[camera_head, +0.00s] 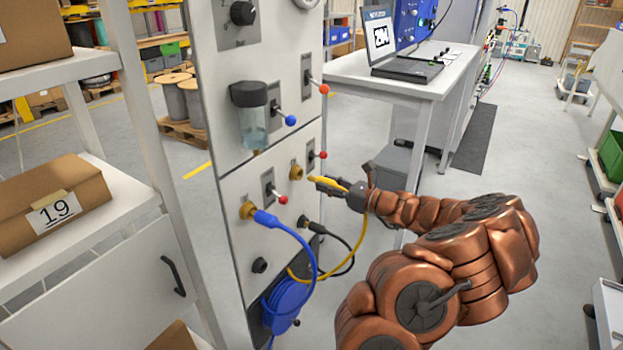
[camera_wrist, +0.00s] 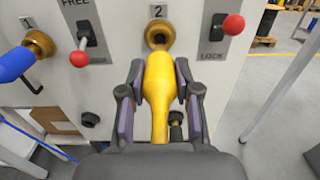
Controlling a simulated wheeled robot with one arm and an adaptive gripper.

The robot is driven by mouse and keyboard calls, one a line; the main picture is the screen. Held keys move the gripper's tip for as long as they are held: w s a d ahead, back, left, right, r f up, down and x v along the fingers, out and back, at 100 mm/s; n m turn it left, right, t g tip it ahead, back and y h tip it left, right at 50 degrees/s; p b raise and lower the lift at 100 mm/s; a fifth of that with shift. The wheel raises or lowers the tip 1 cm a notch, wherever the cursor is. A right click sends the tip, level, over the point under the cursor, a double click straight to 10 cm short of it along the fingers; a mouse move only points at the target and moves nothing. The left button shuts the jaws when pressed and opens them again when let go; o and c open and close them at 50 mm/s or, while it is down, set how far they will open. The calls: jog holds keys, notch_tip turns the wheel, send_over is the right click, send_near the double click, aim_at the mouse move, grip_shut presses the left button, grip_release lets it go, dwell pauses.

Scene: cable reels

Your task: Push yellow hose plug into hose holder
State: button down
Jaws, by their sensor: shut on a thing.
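My gripper (camera_wrist: 160,100) is shut on the yellow hose plug (camera_wrist: 159,82), with one finger on each side of it. In the wrist view the plug points up at the brass hose holder (camera_wrist: 158,36) under the label 2. The plug's tip is just below the holder's opening; I cannot tell whether they touch. In the head view my gripper (camera_head: 345,188) holds the yellow plug (camera_head: 328,183) to the right of the brass holder (camera_head: 296,173), with a small gap between. The yellow hose (camera_head: 345,262) hangs down from the plug in a loop.
A blue plug (camera_head: 263,217) sits in holder 1 (camera_head: 247,210), left of holder 2. Red-knobbed levers (camera_head: 281,199) and (camera_wrist: 233,25) stick out beside the holders. A black cable (camera_head: 318,228) plugs in below. A blue hose coil (camera_head: 287,304) hangs lower on the panel.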

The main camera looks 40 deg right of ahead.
jog(key=shift+s, duration=0.1)
dwell(0.3)
jog(key=shift+p+v, duration=1.55)
jog(key=shift+v, duration=1.4)
